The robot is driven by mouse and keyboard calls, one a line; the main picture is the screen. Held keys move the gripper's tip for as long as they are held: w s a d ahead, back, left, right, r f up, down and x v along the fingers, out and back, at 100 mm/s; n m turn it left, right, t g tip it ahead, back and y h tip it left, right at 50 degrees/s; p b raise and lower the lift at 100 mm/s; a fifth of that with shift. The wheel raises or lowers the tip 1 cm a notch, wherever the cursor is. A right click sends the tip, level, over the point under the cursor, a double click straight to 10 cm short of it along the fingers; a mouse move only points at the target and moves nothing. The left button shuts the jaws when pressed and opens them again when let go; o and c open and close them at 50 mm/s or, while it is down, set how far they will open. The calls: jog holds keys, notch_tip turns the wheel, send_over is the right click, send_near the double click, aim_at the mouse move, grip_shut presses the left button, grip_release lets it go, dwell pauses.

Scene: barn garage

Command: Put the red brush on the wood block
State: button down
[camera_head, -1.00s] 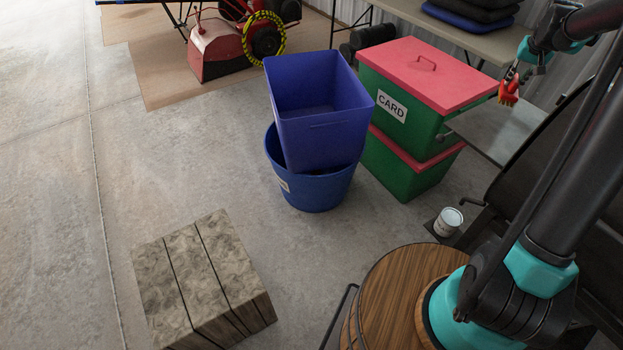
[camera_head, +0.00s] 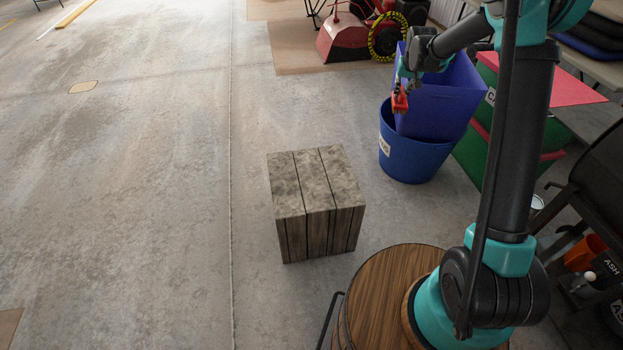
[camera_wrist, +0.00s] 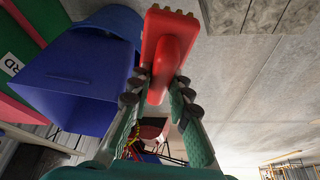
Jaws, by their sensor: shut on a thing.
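The red brush (camera_wrist: 168,45) is held between the fingers of my gripper (camera_wrist: 160,90), which is shut on it. In the head view the red brush (camera_head: 399,101) hangs from my gripper (camera_head: 403,85), in front of the blue bins. The wood block (camera_head: 316,185), a grey weathered cube with dark grooves, stands on the floor left of and nearer than the brush. Its top is bare. In the wrist view part of the wood block (camera_wrist: 262,14) shows at the top right edge. The brush is apart from the block.
A blue square bin (camera_head: 440,95) sits in a round blue tub (camera_head: 415,155) close to my gripper. Green crates with red lids (camera_head: 560,88) stand behind to the right. The floor left of the block is clear.

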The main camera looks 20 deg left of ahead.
jog(key=s+a+f+n, duration=0.1)
jog(key=s+a+f, duration=0.4)
jog(key=a, duration=0.5)
jog(key=s+a+f+n+y, duration=0.1)
jog(key=s+a+f, duration=0.4)
jog(key=a, duration=0.4)
jog(key=s+a+f+n, duration=0.2)
jog(key=s+a+f, duration=0.3)
jog(key=a, duration=0.5)
jog(key=shift+s+f, duration=0.2)
jog(key=shift+f, duration=4.7)
jog(key=shift+s+f, duration=0.15)
jog(key=shift+f, duration=4.75)
jog(key=c, duration=1.9)
grip_release()
jog(key=shift+f, duration=0.15)
jog(key=o, duration=0.5)
